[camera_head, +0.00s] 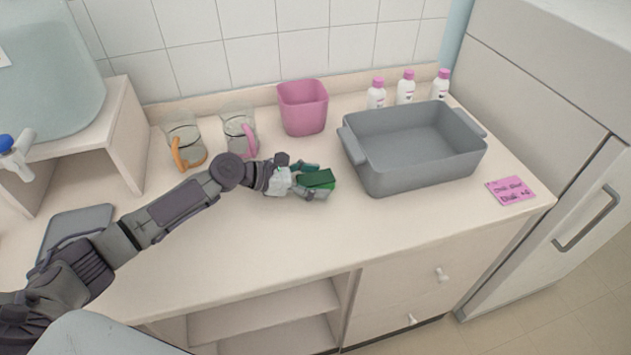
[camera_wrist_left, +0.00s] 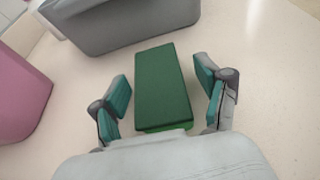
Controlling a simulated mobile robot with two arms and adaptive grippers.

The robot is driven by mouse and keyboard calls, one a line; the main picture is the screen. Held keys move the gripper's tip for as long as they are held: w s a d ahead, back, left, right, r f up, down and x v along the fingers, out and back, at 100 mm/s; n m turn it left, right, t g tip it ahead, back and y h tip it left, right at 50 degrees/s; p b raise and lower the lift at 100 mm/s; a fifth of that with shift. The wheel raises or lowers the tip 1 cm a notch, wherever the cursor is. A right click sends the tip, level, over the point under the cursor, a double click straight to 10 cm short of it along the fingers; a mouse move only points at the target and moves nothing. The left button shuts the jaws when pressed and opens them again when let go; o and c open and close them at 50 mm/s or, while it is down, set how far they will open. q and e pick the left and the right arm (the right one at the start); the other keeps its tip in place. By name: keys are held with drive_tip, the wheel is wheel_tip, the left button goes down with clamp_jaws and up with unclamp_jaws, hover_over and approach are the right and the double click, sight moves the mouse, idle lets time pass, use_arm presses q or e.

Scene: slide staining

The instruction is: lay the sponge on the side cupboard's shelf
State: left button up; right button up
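The green sponge (camera_head: 318,180) lies on the counter, left of the grey basin. It also shows in the left wrist view (camera_wrist_left: 163,85), flat between my fingers. My left gripper (camera_head: 312,181) is open around the sponge, with a finger on each side. In the left wrist view (camera_wrist_left: 165,98) a gap shows between each finger and the sponge. An open cupboard with a shelf (camera_head: 265,312) is under the counter's front; I cannot tell if it is the side cupboard. My right gripper is out of view.
A grey basin (camera_head: 372,178), a pink bin (camera_head: 303,108) and two glass jugs (camera_head: 184,140) (camera_head: 238,130) stand on the counter. White bottles (camera_head: 376,95) stand behind the basin. A pink note (camera_head: 510,191) lies at right. The counter's front is clear.

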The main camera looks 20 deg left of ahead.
use_arm(q)
drive_tip(key=c, duration=0.9)
